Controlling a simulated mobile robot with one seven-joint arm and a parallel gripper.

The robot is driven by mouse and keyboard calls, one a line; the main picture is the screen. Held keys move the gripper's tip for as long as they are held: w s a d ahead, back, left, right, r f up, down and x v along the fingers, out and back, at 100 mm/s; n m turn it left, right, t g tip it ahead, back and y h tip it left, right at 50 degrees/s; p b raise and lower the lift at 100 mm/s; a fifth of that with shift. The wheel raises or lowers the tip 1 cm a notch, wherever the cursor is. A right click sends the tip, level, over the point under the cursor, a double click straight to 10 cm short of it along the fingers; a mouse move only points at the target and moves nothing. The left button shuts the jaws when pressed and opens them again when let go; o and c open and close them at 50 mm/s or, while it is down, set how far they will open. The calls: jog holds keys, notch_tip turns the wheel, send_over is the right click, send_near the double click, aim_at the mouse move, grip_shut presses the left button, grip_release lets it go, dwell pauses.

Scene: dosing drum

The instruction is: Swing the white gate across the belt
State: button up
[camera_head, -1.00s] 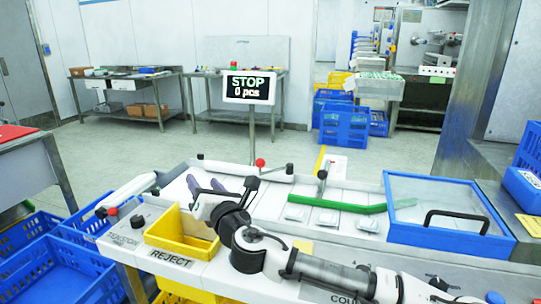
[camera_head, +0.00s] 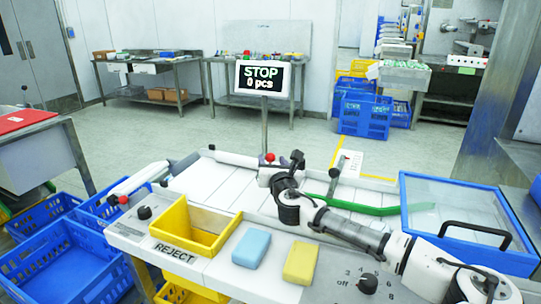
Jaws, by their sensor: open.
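A long white bar (camera_head: 236,160), which looks like the white gate, lies along the far edge of the white belt (camera_head: 215,184). A red ball knob (camera_head: 269,157) stands near its right end. My gripper (camera_head: 297,157) is just right of this knob, its dark fingers pointing up and away from me. They look open and empty, but they are small and partly hidden by my wrist. I cannot tell whether they touch the bar. My arm covers part of the belt's right side.
A green bar (camera_head: 378,210) crosses the belt on the right, beside a blue-framed clear lid (camera_head: 462,213). A yellow reject bin (camera_head: 196,230), a blue block (camera_head: 250,248) and a yellow block (camera_head: 300,262) are in front. A STOP display (camera_head: 264,78) stands behind.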

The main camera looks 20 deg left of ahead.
jog(key=shift+x, duration=1.6)
grip_shut()
